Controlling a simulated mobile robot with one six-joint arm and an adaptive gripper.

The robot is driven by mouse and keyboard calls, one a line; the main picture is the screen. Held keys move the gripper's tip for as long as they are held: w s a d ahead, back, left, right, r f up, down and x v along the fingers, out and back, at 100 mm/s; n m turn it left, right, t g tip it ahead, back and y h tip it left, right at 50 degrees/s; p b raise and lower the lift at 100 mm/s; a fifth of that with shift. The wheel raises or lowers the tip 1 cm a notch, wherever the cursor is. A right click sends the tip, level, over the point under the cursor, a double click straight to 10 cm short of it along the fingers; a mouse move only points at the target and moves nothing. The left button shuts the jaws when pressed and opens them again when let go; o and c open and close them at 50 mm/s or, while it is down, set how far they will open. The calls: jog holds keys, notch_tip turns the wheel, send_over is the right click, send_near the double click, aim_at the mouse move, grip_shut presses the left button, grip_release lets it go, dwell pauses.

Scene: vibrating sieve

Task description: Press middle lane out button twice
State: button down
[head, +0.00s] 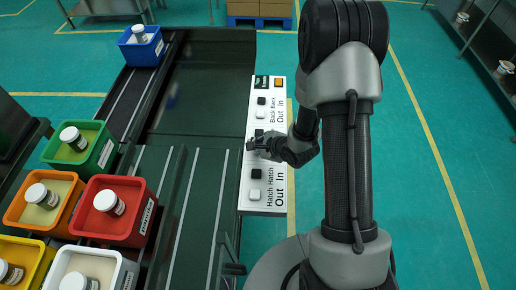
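The white button panel (243,205) stands on the right edge of the conveyor. Its labels run sideways, with Back Out and Back In at the far end and Hatch Out and Hatch In at the near end. Between them a black middle button (259,133) shows just beyond my gripper. My gripper (251,146) is over the middle of the panel, with its fingertips pointing left. It covers the middle labels and the spot of the other middle button. I cannot tell whether it touches a button, or whether its fingers are open or shut. No held object shows.
Green (104,153), orange (67,212), red (134,238), yellow (44,262), white (125,272) and blue (158,47) bins with jars stand at left. A black Hatch button (256,174) and a white one (255,195) lie nearer than my gripper.

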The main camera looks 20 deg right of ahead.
jog(key=shift+f, duration=0.5)
dwell(0.6)
dwell(0.3)
jog(key=shift+r+p, duration=0.8)
jog(key=shift+r, duration=0.15)
notch_tip(320, 180, up, 5)
jog(key=p, duration=0.5)
dwell(1.5)
